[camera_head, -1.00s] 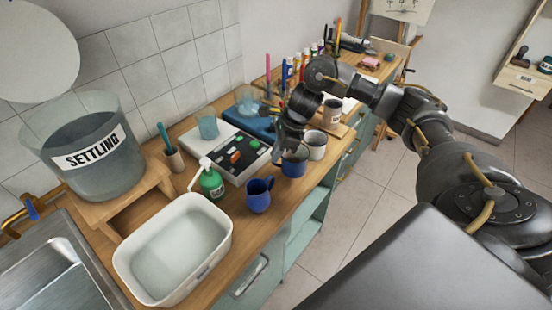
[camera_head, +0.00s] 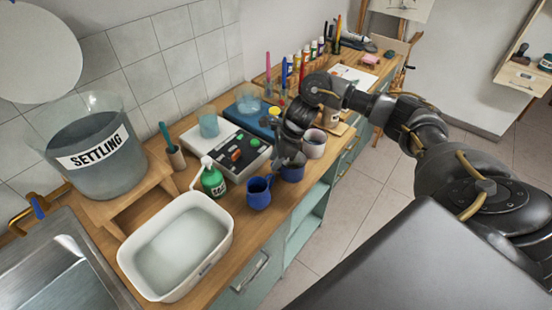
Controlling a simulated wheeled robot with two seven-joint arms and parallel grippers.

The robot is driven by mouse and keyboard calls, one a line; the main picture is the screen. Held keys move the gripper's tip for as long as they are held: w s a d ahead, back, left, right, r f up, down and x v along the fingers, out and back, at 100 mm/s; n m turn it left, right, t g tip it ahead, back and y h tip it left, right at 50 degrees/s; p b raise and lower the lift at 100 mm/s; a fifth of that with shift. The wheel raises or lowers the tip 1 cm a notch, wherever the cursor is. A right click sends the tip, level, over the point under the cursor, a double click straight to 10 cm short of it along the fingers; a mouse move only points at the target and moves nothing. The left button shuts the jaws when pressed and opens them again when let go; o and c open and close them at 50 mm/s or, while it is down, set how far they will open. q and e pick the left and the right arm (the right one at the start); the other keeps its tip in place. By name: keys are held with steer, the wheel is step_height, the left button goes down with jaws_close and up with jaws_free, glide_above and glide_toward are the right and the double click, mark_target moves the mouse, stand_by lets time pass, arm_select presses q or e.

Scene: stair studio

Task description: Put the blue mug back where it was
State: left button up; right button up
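A blue mug (camera_head: 258,194) stands upright on the wooden counter, right of the green bottle and near the front edge. A second blue mug (camera_head: 292,174) is just behind it to the right, its upper part largely covered by my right gripper. My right gripper (camera_head: 289,160) reaches down at this second mug. The fingertips are dark and partly hidden, so I cannot tell whether they are open or closed on it. My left gripper is not in view.
A pale mug (camera_head: 314,147) stands just behind the second blue mug. The green bottle (camera_head: 213,182), white tub (camera_head: 180,241) and a control box (camera_head: 232,152) stand on the counter's left. The SETTLING bucket (camera_head: 94,158) sits on a wooden stand. Open floor (camera_head: 350,216) lies right of the counter.

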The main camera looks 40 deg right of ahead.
steer(key=shift+r, duration=0.2)
steer(key=b+v, duration=0.1)
steer(key=v, duration=1.1)
steer(key=shift+s+d+f, duration=0.1)
steer(key=shift+s, duration=0.05)
